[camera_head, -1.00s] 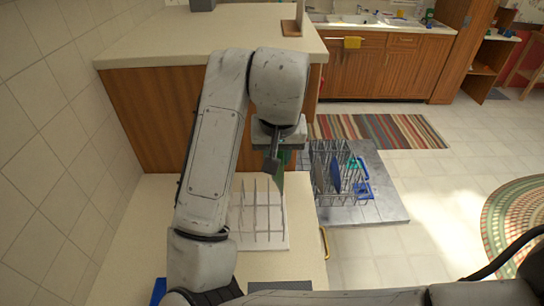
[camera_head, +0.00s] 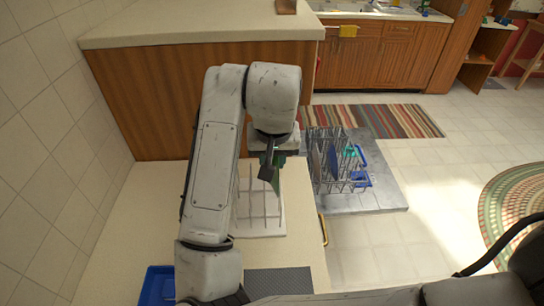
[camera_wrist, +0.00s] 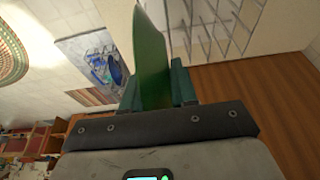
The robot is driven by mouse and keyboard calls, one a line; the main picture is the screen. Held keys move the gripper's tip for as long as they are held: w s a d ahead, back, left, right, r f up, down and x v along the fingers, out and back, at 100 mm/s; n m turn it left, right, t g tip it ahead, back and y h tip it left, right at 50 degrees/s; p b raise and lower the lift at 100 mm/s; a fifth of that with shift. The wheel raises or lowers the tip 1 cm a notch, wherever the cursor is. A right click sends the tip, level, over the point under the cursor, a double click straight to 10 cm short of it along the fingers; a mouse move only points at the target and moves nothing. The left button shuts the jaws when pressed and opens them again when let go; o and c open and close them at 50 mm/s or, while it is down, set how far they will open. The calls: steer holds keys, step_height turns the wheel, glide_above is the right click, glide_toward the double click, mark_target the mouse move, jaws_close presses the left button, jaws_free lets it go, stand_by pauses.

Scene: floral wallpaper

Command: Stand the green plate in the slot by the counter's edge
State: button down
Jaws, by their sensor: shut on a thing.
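My gripper (camera_head: 268,158) is shut on the green plate (camera_head: 276,180), which stands on edge below it, partly hidden by the fingers. In the wrist view the plate (camera_wrist: 150,60) shows edge-on between the two fingers (camera_wrist: 156,88). The white slotted rack (camera_head: 262,234) is on the near counter, close to its right edge. Its upright dividers also show in the wrist view (camera_wrist: 213,28). The plate is over the right part of the rack in the head view. I cannot tell whether it is inside a slot. My arm hides the rack's left side.
A wire dish rack (camera_head: 325,180) with blue and green dishes stands on a grey panel (camera_head: 385,198) to the right, below the counter. A blue tray (camera_head: 157,286) and a grey mat (camera_head: 280,281) lie at the counter's front. A taller counter (camera_head: 190,30) rises behind.

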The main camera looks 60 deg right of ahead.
steer(key=shift+f+b, duration=2.75)
steer(key=shift+f, duration=0.85)
steer(key=c, duration=0.8)
jaws_free()
steer(key=p+v, duration=0.1)
steer(key=v, duration=0.9)
steer(key=shift+a+r, duration=0.1)
steer(key=shift+r, duration=0.25)
